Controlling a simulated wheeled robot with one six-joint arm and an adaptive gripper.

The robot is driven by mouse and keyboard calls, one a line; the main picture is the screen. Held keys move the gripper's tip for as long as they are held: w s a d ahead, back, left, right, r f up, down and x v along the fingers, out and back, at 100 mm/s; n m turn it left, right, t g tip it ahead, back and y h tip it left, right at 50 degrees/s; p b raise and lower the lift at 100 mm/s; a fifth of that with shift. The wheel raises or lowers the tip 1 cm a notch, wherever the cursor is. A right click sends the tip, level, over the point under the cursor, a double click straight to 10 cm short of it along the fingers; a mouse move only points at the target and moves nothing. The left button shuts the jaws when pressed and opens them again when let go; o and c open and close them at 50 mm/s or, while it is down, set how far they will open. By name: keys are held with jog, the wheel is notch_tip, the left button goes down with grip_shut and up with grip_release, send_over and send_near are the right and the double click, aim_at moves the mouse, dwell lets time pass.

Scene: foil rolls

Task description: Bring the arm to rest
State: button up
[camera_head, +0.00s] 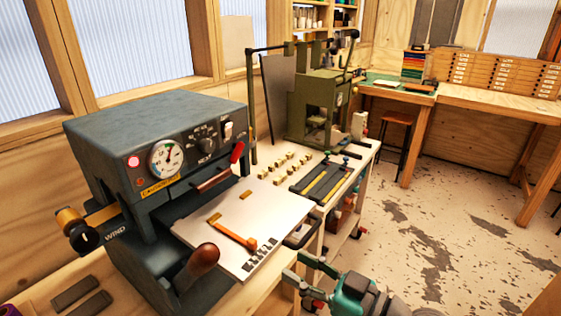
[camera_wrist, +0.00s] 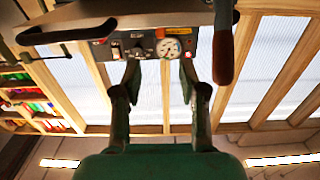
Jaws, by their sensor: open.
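My gripper (camera_head: 296,268) is at the lower middle of the head view, in front of the grey-blue machine (camera_head: 160,120) and near the front edge of its bench. Its two dark fingers stand apart with nothing between them. In the wrist view my gripper (camera_wrist: 160,72) also shows open and empty, its fingers pointing at the machine's front with the dial gauge (camera_wrist: 168,48). The wrist picture appears upside down, with ceiling lights at the bottom. Most of my arm is outside the head view.
A pale plate (camera_head: 240,225) with an orange-brown piece juts from the machine, near a brown-knobbed handle (camera_head: 198,266). A cart (camera_head: 345,165) behind carries small blocks, dark bars and a green press (camera_head: 318,105). Open floor (camera_head: 440,230) lies to the right, before a wooden bench (camera_head: 490,105).

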jog(key=s+d+f+m+t+h, duration=0.1)
jog(key=s+d+f+m+h, duration=0.25)
jog(key=f, duration=0.35)
jog(key=s+d+f+m+t+h, duration=0.25)
jog(key=s+f+h, duration=0.2)
jog(key=f, duration=0.25)
jog(key=s+d+f+m+h, duration=0.3)
jog(key=s+f+m, duration=0.1)
jog(key=f, duration=0.2)
jog(key=s+d+h, duration=0.1)
jog(key=s+d, duration=0.1)
jog(key=s, duration=0.9)
jog(key=s+d+h, duration=0.1)
jog(key=s+h, duration=0.1)
jog(key=s, duration=1)
jog(key=shift+s+d, duration=0.15)
jog(key=shift+d, duration=0.2)
